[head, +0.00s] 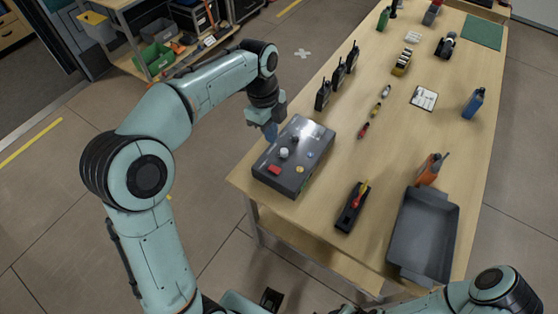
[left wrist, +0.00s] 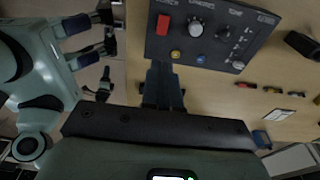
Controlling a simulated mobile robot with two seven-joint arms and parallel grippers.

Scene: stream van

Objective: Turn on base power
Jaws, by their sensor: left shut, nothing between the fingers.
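The grey control box (head: 318,136) sits on the near left corner of the wooden table. Its panel (left wrist: 225,14) carries a red switch (head: 274,169), a pale round knob (head: 284,153), a yellow button (head: 300,169) and smaller controls. In the left wrist view the red switch (left wrist: 163,25) is at the panel's left, beside the knob (left wrist: 195,28), with the yellow button (left wrist: 176,54) lower. The panel lettering is too small to read. My left gripper (head: 270,132) is shut and empty, pointing down by the box's left edge. I cannot tell whether it touches the box.
Radios (head: 338,75), small coloured items (head: 376,108), a black holder (head: 352,208), an orange tool (head: 429,168) and a grey tray (head: 425,235) stand on the table. Bare wood lies right of the box. A shelf cart (head: 165,60) stands on the floor behind.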

